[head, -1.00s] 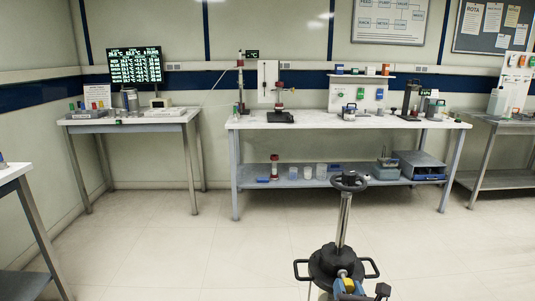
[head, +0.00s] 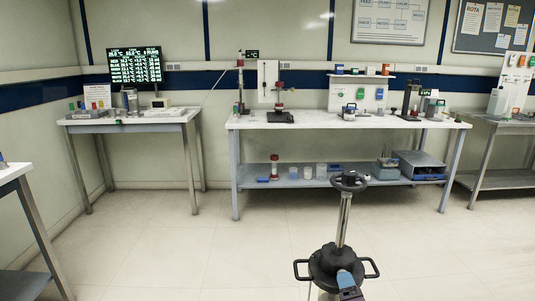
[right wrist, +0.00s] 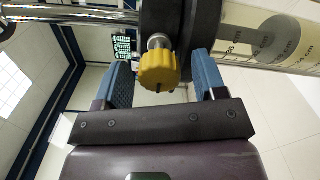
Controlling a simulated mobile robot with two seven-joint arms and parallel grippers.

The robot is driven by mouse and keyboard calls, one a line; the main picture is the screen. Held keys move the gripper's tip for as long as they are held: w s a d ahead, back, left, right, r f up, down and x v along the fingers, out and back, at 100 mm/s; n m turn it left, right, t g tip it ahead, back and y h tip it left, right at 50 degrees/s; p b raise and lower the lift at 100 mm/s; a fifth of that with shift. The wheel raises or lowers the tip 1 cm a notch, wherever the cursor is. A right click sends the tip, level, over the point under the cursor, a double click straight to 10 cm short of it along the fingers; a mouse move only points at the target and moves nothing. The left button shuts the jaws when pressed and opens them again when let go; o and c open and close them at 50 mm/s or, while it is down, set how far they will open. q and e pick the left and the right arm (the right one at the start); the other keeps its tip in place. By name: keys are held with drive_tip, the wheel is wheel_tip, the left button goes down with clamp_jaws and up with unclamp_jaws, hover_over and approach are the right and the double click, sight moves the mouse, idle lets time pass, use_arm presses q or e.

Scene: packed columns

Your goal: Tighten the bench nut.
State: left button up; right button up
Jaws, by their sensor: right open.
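A ribbed yellow nut (right wrist: 158,72) sits on a short metal stem at the side of a black round fitting (right wrist: 183,30) in the right wrist view. My right gripper (right wrist: 163,64) is open, with one blue finger on each side of the nut. Gaps show between the fingers and the nut. In the head view the right gripper (head: 346,279) is at the front of the black column head (head: 326,266) and hides the nut. My left gripper is not in view.
The column head has two side handles and a metal rod rising to a handwheel (head: 349,181). A clear graduated cylinder (right wrist: 268,38) is close to the right finger. A long bench (head: 300,124) stands behind, with open floor (head: 180,240) in between.

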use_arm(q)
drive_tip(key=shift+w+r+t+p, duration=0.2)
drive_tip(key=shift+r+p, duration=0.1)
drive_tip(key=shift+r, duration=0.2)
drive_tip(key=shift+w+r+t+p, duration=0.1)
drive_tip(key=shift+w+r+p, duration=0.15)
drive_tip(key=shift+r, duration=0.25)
use_arm(e)
drive_tip(key=s, duration=0.6)
drive_tip(key=shift+s, duration=0.4)
use_arm(q)
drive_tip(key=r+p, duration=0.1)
drive_tip(key=p, duration=0.1)
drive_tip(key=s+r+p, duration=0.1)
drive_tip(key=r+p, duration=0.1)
drive_tip(key=p, duration=0.1)
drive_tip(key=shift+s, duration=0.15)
use_arm(e)
drive_tip(key=s+d+f+m+g, duration=0.2)
drive_tip(key=s+m, duration=0.4)
drive_tip(key=s, duration=0.4)
drive_tip(key=s+d+f+m+g, duration=0.2)
drive_tip(key=s+m, duration=0.5)
drive_tip(key=s, duration=0.3)
drive_tip(key=s+d+f+m+g, duration=0.2)
drive_tip(key=s+d+m+g, duration=0.1)
drive_tip(key=s+m, duration=0.4)
drive_tip(key=s, duration=0.3)
drive_tip(key=shift+s, duration=0.35)
